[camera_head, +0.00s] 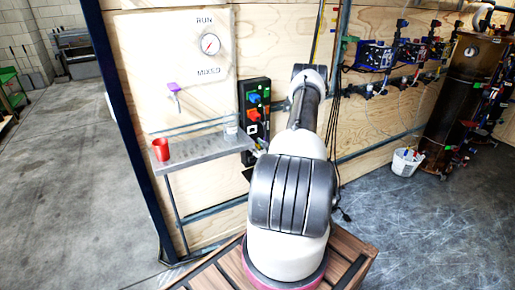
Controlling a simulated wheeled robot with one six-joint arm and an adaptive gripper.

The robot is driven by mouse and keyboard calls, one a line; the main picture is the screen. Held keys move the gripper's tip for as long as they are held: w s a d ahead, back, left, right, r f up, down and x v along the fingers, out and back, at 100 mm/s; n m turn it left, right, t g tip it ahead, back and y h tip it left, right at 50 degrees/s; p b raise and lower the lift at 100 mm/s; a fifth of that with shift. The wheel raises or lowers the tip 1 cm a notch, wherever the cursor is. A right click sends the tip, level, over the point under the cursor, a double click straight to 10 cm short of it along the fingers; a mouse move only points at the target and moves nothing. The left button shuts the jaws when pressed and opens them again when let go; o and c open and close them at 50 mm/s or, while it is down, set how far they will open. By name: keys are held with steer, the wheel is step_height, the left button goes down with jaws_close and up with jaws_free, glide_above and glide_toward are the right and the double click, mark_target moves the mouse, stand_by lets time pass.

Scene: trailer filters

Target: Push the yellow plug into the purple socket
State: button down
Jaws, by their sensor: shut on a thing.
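A black panel (246,150) is fixed upright to the plywood wall, with blue (254,98), green and red (254,115) pieces on its face. I cannot make out a yellow plug or a purple socket on it. My arm rises in front and hides the area to the panel's right. What seems to be the tip of my gripper (258,149) shows small and grey at the panel's lower right edge. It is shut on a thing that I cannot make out. Whether it touches the panel cannot be told.
A purple-handled tap (173,88) sticks out of a white board (150,60) with a gauge. Below, a metal shelf (200,150) holds a red cup (160,149) and a pale cup (231,126). A white bucket (406,161) stands on the floor at right.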

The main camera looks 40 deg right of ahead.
steer(key=shift+w, duration=0.25)
steer(key=c, duration=1)
jaws_free()
steer(key=shift+o, duration=0.2)
steer(key=v, duration=1.2)
